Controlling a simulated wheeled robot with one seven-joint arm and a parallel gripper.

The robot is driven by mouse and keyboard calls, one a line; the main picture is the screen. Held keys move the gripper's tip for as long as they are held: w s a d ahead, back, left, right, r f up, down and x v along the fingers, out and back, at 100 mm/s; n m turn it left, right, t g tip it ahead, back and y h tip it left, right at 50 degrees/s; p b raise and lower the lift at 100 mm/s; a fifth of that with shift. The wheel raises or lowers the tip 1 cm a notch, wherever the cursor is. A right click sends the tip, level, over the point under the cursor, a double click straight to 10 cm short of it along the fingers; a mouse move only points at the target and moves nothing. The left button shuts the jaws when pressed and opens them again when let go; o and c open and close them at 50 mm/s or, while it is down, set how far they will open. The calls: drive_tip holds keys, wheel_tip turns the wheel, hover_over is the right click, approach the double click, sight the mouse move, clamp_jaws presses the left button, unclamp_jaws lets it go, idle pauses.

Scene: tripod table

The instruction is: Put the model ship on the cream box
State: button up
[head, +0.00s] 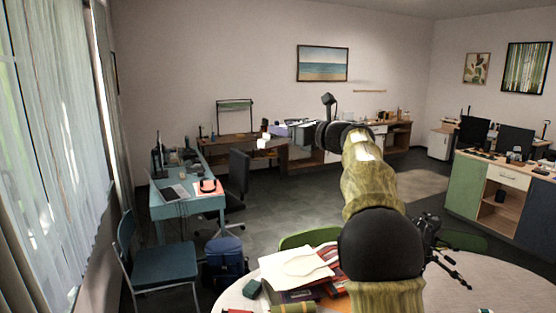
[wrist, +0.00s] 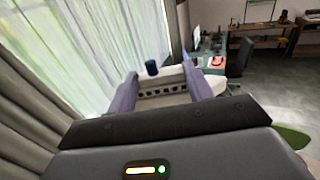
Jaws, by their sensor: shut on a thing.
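In the wrist view the model ship (wrist: 160,86) is a white hull with a row of dark openings and a dark blue funnel. My gripper (wrist: 162,82) is shut on it, with one purple-grey finger at each side. In the head view the ship (head: 263,143) shows small and pale, held out in the air left of my arm's dark wrist. I cannot make out a cream box in either view; my arm covers part of the round table.
A round pale table (head: 237,297) stands in front, with papers (head: 297,265), books (head: 293,296) and a small teal thing (head: 251,288). A black tripod (head: 430,230) is right of my arm. A blue chair (head: 165,265) and teal desk (head: 205,205) stand left. The floor behind is partly open.

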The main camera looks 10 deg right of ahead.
drive_tip(key=s+d+r+p, duration=0.1)
drive_tip(key=s+r+p, duration=0.1)
drive_tip(key=r, duration=0.5)
drive_tip(key=s+d+r+h+p, duration=0.1)
drive_tip(key=s+r+p, duration=0.1)
drive_tip(key=s+r, duration=0.2)
drive_tip(key=s+d+r+m+t+p, duration=0.1)
drive_tip(key=s+r+p, duration=0.1)
drive_tip(key=r, duration=0.8)
drive_tip(key=shift+s+d+r, duration=0.4)
drive_tip(key=shift+s, duration=0.05)
